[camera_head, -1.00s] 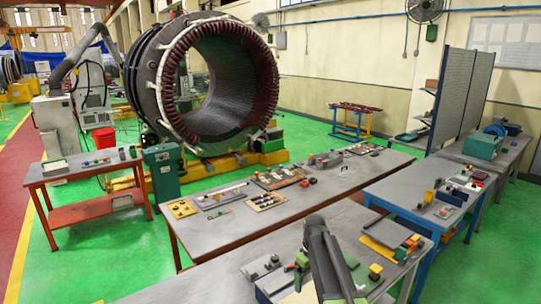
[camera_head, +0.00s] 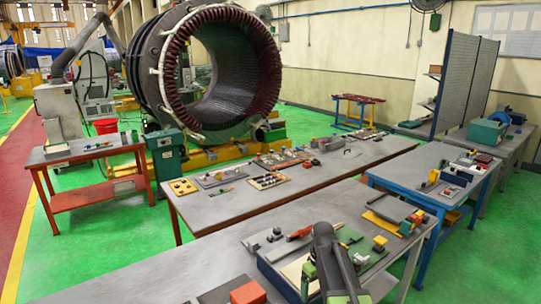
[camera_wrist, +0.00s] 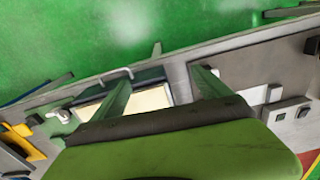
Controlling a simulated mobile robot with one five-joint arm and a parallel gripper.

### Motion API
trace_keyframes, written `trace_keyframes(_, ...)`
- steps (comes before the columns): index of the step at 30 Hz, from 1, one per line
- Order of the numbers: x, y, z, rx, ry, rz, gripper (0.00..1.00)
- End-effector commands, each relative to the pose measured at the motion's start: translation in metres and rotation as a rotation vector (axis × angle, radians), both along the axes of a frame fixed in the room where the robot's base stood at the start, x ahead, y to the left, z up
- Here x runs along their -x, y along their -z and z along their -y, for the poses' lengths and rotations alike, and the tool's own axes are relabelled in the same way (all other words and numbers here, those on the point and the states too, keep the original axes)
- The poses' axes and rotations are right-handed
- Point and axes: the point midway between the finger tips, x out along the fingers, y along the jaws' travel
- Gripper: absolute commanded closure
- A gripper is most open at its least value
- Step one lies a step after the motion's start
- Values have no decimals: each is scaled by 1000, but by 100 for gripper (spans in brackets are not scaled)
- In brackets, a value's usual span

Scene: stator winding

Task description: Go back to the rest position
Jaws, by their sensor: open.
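My arm (camera_head: 336,262) shows at the bottom of the head view, reaching over the near grey table (camera_head: 180,278). The head view cuts it off at the lower edge, so the fingertips are hidden there. In the wrist view my gripper (camera_wrist: 165,88) has its two green-grey fingers spread apart, with nothing held between them. Beyond the fingers lies a tray with a pale panel (camera_wrist: 150,99) on the table surface. I cannot judge the exact height of the fingers above it.
Tools and blocks lie around my arm, among them an orange-red block (camera_head: 247,292) and a yellow tray (camera_head: 383,222). A long table (camera_head: 330,178) stands behind, with the large stator (camera_head: 155,75) beyond it. Green floor (camera_head: 110,225) is open at the left.

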Motion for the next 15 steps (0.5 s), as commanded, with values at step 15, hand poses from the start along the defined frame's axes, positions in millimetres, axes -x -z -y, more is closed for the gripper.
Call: trace_keyframes(15,131,91,10,2,532,-3,13)
